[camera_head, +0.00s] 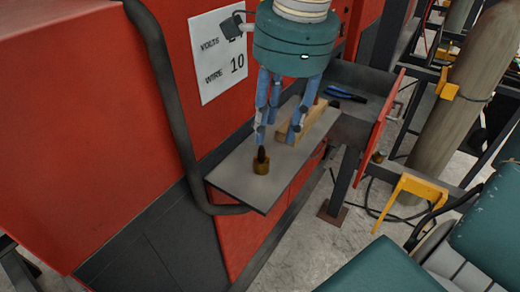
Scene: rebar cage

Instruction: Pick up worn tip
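A short brass-coloured piece (261,168) with a dark pointed top stands upright near the front end of a grey shelf (238,182). It may be the worn tip, but the view does not settle this. My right gripper (279,134), with a teal body and blue fingers, points down over the shelf. Its fingers are spread apart with nothing seen between them. One fingertip is just above and behind the brass piece, the other by a wooden block (318,122). My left gripper is not in view.
The shelf sticks out from a red machine (105,120) with a white "VOLTS / WIRE 10" sign (217,62). A thick dark cable (168,90) hangs left. A blue-handled tool (345,94) lies in a dark tray behind. A gas cylinder (460,95) and yellow bracket (415,187) stand right.

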